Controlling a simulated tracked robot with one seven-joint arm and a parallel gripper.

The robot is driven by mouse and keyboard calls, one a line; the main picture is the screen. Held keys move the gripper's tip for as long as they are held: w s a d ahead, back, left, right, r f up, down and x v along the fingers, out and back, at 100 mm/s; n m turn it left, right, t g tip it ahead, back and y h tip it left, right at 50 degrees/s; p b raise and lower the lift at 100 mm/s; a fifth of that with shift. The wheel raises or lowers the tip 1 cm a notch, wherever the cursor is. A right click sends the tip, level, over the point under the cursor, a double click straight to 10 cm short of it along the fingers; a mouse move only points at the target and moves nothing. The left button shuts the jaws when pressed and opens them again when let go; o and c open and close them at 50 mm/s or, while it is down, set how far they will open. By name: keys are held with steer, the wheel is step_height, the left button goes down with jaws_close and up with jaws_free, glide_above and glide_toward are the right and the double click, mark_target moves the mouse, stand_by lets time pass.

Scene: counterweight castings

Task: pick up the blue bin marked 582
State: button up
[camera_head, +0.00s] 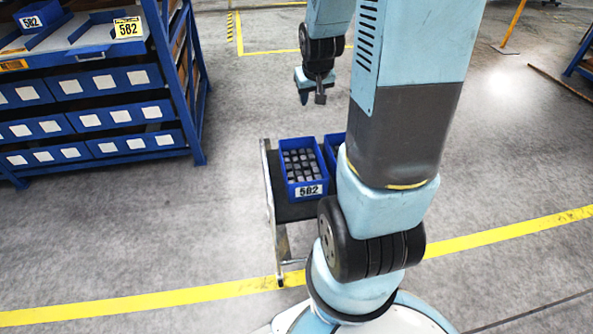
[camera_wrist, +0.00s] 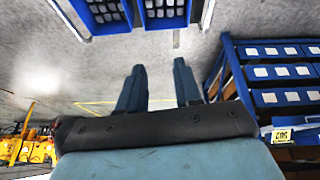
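A blue bin (camera_head: 306,183) with a white 582 label on its front stands on a low cart and holds several dark grey castings. It also shows at the top of the wrist view (camera_wrist: 166,24), cut by the frame edge. My gripper (camera_head: 312,96) hangs in the air beyond the cart, apart from the bin. In the wrist view, its two fingers (camera_wrist: 159,68) stand apart with nothing between them. Another blue bin (camera_head: 45,13) marked 582 sits on top of the shelf unit at the left.
The cart (camera_head: 267,180) has a second blue bin (camera_head: 332,146) to the right, mostly hidden by my arm. The blue shelf unit (camera_head: 196,140) at left bears a yellow 582 sign (camera_head: 128,27). Floor between shelf and cart is clear.

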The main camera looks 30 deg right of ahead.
steer(key=w+d+f, duration=0.2)
steer(key=d+f, duration=0.2)
steer(key=f, duration=0.7)
steer(key=m, duration=0.1)
glide_toward(320, 158)
steer(key=shift+y, duration=0.3)
steer(key=x, duration=0.4)
steer(key=shift+d+f, duration=0.1)
steer(key=shift+d, duration=0.15)
steer(key=shift+x, duration=3)
steer(key=shift+w+d, duration=0.1)
steer(key=shift+c, duration=0.5)
jaws_close()
